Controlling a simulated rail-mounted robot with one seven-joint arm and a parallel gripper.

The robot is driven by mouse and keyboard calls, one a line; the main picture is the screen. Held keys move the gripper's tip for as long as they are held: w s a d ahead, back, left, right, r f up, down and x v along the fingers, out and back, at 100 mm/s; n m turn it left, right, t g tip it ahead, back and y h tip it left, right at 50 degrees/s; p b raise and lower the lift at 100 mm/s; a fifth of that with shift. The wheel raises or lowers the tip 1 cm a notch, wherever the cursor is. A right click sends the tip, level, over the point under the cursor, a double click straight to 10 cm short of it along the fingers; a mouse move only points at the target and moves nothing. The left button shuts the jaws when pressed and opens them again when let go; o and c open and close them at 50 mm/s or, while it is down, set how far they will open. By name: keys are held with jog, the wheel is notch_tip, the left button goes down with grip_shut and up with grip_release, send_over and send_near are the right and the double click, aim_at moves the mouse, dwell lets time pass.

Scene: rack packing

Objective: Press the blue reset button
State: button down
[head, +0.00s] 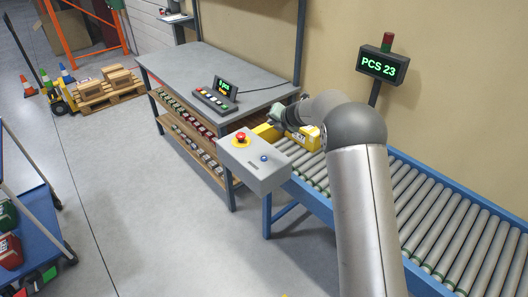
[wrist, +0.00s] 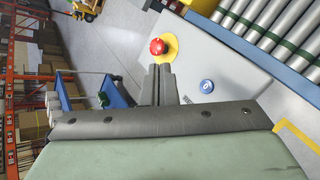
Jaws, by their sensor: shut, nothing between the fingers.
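In the wrist view the blue button (wrist: 206,86) shows to the right of my fingers. A red emergency button (head: 240,137) on a yellow disc shares the box; it also shows in the wrist view (wrist: 158,47), above my fingertips in the picture. My gripper (wrist: 160,68) is shut and empty, its tips between the two buttons in the picture and apart from the blue one.
A grey workbench (head: 205,72) stands behind left. A blue cart (head: 38,235) is at far left. The floor between is clear.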

aim_at(266, 159)
jog(key=f+n, duration=0.1)
jog(key=a+f+n+g, duration=0.1)
jog(key=f, duration=0.1)
jog(key=s+a+f+n+g, duration=0.1)
jog(key=n, duration=0.1)
jog(key=shift+a+f+y, duration=0.25)
jog(key=shift+f+y, duration=0.05)
jog(key=shift+f, duration=0.05)
jog(key=shift+f, duration=0.1)
notch_tip(266, 159, down, 8)
jog(key=b, duration=0.6)
jog(key=shift+f, duration=0.25)
dwell(1.3)
jog(key=shift+f+b, duration=0.3)
jog(key=shift+f, duration=0.15)
jog(key=shift+f, duration=0.45)
dwell(0.5)
jog(key=shift+r, duration=0.1)
jog(key=shift+r+p, duration=0.45)
jog(key=shift+r, duration=0.3)
